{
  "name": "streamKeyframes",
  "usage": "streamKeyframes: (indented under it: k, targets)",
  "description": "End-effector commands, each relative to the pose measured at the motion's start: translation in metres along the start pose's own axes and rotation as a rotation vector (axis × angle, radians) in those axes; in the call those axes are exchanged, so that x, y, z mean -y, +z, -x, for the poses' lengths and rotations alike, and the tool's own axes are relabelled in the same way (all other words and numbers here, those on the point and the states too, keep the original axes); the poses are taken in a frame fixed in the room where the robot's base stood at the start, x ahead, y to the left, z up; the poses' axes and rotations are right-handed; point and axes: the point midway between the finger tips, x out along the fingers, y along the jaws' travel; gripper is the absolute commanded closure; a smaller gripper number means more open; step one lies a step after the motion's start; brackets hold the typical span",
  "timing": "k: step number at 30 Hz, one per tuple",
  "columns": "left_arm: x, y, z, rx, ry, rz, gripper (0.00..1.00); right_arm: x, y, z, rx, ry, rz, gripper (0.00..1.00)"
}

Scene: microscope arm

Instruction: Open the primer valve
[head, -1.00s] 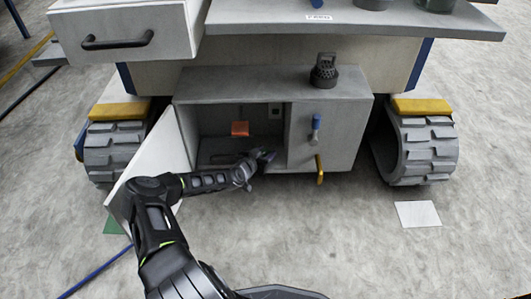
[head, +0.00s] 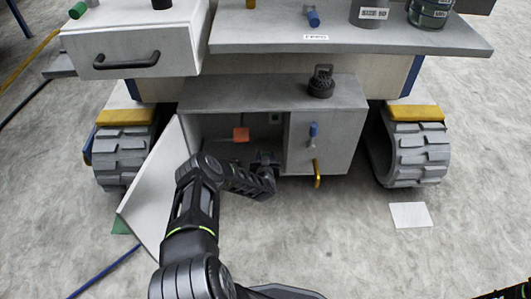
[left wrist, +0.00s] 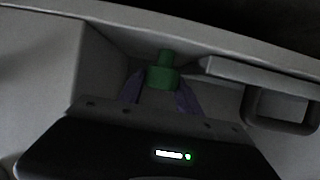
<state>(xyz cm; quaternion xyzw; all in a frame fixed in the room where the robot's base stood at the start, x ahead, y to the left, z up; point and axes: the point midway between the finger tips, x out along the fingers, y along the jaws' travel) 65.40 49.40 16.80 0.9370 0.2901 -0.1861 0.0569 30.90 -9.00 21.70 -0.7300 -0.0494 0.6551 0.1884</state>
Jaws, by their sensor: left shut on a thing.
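In the left wrist view a green knob (left wrist: 162,75) with a narrower stem sits between the two purplish fingers of my left gripper (left wrist: 160,92). The gripper is shut on it. I cannot tell how far the knob is turned. In the head view my left gripper (head: 265,160) is at the open front of a low grey cabinet (head: 270,93), beside its right-hand panel. The knob is not clear in that view. The panel carries a blue-handled part (head: 313,130) and a yellow handle (head: 317,174).
The white cabinet door (head: 155,190) stands open to the left of my arm. An orange block (head: 240,134) shows inside the cabinet. A white drawer (head: 140,45) and a grey shelf (head: 350,34) overhang above. Grey tracks (head: 415,152) flank the cabinet.

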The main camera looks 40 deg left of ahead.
Motion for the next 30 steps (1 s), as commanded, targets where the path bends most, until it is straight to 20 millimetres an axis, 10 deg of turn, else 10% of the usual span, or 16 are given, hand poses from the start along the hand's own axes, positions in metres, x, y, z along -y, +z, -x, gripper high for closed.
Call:
streamKeyframes:
  k: [29,30]
  targets:
    - [0.0,0.001,-0.001,0.001,-0.301,0.125,0.99,-0.004,-0.002,-0.011,-0.005,-0.001,-0.001,0.64]
    - [0.0,0.001,-0.001,0.001,-0.301,0.125,0.58,-0.004,-0.002,-0.011,-0.005,-0.001,-0.001,0.64]
